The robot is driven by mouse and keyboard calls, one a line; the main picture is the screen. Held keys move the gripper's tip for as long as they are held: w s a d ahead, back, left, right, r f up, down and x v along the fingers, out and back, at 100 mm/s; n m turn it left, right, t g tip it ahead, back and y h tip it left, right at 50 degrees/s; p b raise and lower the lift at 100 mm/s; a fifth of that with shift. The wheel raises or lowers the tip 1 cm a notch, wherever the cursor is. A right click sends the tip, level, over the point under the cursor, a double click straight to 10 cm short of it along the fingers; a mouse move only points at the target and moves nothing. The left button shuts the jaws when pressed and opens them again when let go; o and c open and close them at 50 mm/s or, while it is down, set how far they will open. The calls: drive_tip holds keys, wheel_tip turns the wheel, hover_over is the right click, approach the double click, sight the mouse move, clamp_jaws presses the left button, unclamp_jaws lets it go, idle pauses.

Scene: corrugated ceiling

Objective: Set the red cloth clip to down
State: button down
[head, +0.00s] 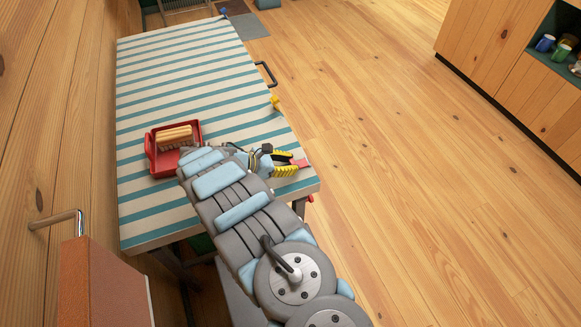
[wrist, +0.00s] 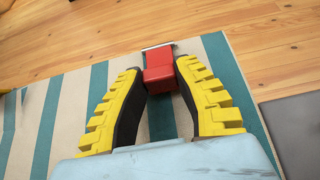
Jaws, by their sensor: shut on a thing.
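The red cloth clip (wrist: 160,77) sits at the edge of the striped cloth in the wrist view, a red block with a pale metal bar at its far end. My gripper (wrist: 158,70) has its yellow-ridged fingers on either side of the clip, closed on it near the fingertips. In the head view the clip's pinkish-red top (head: 303,163) shows at the table's right edge, by the tips of my gripper (head: 293,164). The clip's lower part is hidden in the wrist view.
The striped table (head: 180,75) holds a red tray (head: 152,158) with a wooden-backed brush (head: 174,136) in it. A yellow clip (head: 275,102) and a dark handle (head: 265,73) are on the table's right edge. Open wooden floor (head: 400,180) lies to the right.

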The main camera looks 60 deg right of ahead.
drive_tip(key=shift+f+b, duration=0.1)
drive_tip(key=shift+b, duration=0.25)
idle(0.3)
drive_tip(key=c, duration=0.7)
unclamp_jaws()
drive_tip(key=shift+s, duration=0.1)
drive_tip(key=shift+a, duration=0.1)
drive_tip(key=v, duration=1.2)
drive_tip(key=shift+w+f, duration=0.2)
drive_tip(key=shift+f, duration=0.1)
